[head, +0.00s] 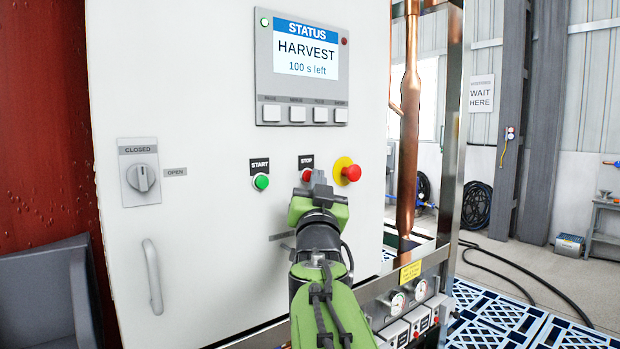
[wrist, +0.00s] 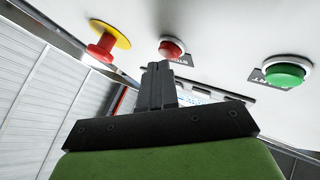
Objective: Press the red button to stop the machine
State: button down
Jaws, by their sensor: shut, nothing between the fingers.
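The red stop button (head: 306,175) is on the white cabinet door, under a black STOP label (head: 306,161). It also shows in the wrist view (wrist: 171,49). My gripper (head: 319,178) is shut and empty, its fingertips just in front of and slightly right of the stop button in the head view. In the wrist view my fingertips (wrist: 157,66) lie just below the button, with a small gap in the picture; I cannot tell if they touch. The status screen (head: 306,50) reads HARVEST, 100 s left.
A green start button (head: 261,182) is left of the stop button. A red mushroom button on a yellow disc (head: 350,173) is close on the right. A rotary switch (head: 142,178) and door handle (head: 153,276) are farther left. A copper pipe (head: 410,120) stands right of the cabinet.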

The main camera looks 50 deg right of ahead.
jog(key=shift+w+a+r, duration=0.15)
jog(key=shift+w, duration=0.05)
dwell(1.0)
jog(key=shift+f+b, duration=0.35)
jog(key=shift+b, duration=0.45)
jog(key=shift+s, duration=0.2)
jog(key=shift+s+a+b, duration=0.2)
jog(key=shift+s+b, duration=0.5)
jog(key=shift+s, duration=0.55)
jog(key=shift+s+a+b, duration=0.2)
jog(key=shift+s+b, duration=0.45)
jog(key=shift+s, duration=0.55)
jog(key=shift+w, duration=0.1)
